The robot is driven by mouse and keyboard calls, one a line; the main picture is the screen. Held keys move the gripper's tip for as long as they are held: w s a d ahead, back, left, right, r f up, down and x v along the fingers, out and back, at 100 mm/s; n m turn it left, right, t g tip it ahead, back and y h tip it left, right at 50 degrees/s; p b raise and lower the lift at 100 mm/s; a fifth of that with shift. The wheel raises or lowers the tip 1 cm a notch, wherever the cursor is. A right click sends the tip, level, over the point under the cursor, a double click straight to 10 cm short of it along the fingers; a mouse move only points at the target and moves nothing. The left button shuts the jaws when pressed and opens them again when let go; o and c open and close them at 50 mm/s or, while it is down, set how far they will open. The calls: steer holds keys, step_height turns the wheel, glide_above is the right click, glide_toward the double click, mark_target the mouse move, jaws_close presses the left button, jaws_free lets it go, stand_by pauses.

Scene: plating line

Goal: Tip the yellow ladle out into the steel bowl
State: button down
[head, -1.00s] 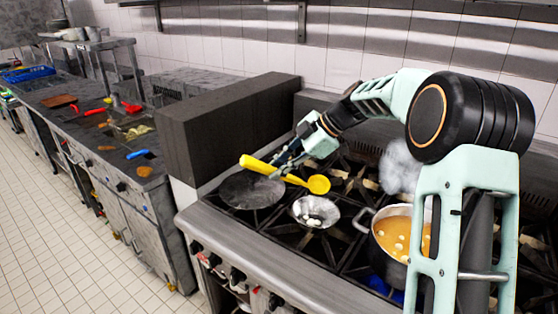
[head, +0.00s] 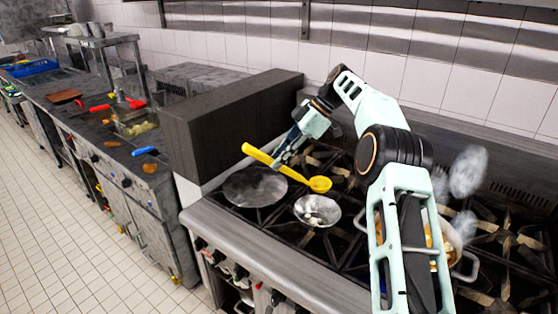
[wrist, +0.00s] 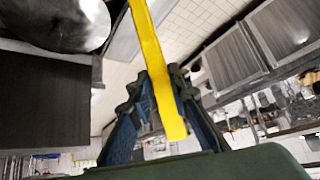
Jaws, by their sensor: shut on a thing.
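My gripper (head: 278,162) is shut on the handle of the yellow ladle (head: 258,154), above the stove. The handle runs up to the left. The ladle's cup (head: 320,184) hangs at the lower right, just above and behind the steel bowl (head: 317,222) in the head view. I cannot tell what the cup holds. The bowl stands on the stove with a few pale pieces in it. In the wrist view the ladle handle (wrist: 148,40) passes between the fingers of my gripper (wrist: 160,85); the cup is out of view.
A dark flat pan (head: 255,188) stands left of the bowl. A pot (head: 455,245) of orange soup with pale pieces is partly hidden behind my arm, with steam above it. A dark block (head: 225,120) borders the stove's left side. A counter (head: 90,130) lies farther left.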

steer(key=shift+r, duration=2)
